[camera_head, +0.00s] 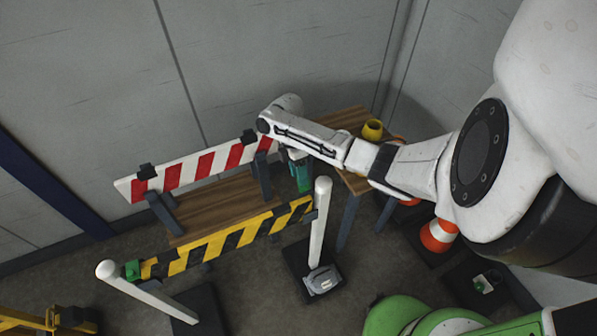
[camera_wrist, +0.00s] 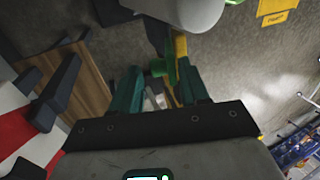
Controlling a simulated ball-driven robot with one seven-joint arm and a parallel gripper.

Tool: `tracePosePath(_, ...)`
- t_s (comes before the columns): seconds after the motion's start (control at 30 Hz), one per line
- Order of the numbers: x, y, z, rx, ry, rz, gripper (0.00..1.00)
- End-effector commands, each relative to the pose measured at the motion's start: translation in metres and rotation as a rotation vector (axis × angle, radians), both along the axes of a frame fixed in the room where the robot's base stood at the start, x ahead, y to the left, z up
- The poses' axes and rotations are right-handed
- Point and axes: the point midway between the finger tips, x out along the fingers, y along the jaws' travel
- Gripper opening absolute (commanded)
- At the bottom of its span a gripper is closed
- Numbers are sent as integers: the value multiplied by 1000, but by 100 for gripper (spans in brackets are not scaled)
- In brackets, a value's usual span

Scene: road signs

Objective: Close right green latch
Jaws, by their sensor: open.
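The yellow-and-black striped barrier board (camera_head: 230,240) spans two white posts, the left post (camera_head: 150,290) and the right post (camera_head: 320,220). A green latch (camera_head: 132,270) sits at the board's left end. In the head view my gripper (camera_head: 303,182) points down beside the right post, above the board's right end, and the latch there cannot be made out. In the wrist view the right green latch (camera_wrist: 165,68) shows just ahead of and between my teal fingertips (camera_wrist: 160,78). My gripper is open. Contact with the latch cannot be told.
A red-and-white barrier (camera_head: 200,165) and wooden table (camera_head: 215,200) stand behind the board. A yellow cup (camera_head: 372,130) sits on another table at the back. An orange-and-white cone (camera_head: 438,235) stands right. A grey lamp-like object (camera_head: 322,280) lies at the right post's foot.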

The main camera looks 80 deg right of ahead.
Motion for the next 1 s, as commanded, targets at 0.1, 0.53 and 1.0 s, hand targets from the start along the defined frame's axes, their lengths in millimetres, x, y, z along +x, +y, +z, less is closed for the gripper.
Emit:
tracePosePath(0.1, 0, 0, 0, 0, 0, 0, 45)
tracePosePath(0.53, 1, -1, 0, -3, -4, 0, 8)
tracePosePath(1.0, 2, -2, 1, -10, -10, 1, 0)
